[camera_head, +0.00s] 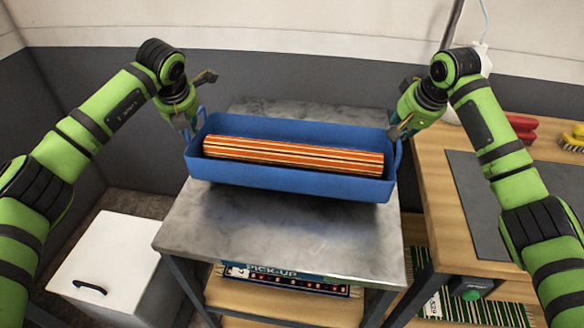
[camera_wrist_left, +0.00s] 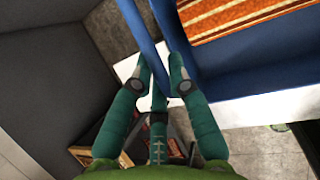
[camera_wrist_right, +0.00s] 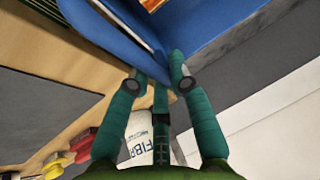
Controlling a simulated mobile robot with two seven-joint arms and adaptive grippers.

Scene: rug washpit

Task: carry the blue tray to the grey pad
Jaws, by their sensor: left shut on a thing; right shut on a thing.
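The blue tray (camera_head: 290,185) is level above a grey metal-topped table (camera_head: 270,230), with a shadow below it; the exact gap is hard to judge. An orange striped roll (camera_head: 290,156) lies in it. My left gripper (camera_head: 190,122) is shut on the tray's left handle, whose blue bar runs between the fingers in the left wrist view (camera_wrist_left: 150,45). My right gripper (camera_head: 401,128) is shut on the right handle; the tray (camera_wrist_right: 125,35) partly hides that grip in the right wrist view. The dark grey pad (camera_head: 472,198) lies on the wooden bench at right, partly behind my right arm.
The wooden bench (camera_head: 430,190) stands right of the metal table, with a gap between. Red (camera_head: 522,126) and yellow (camera_head: 574,138) items lie at its back. A white lidded box (camera_head: 110,255) stands at lower left. A wall is behind.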

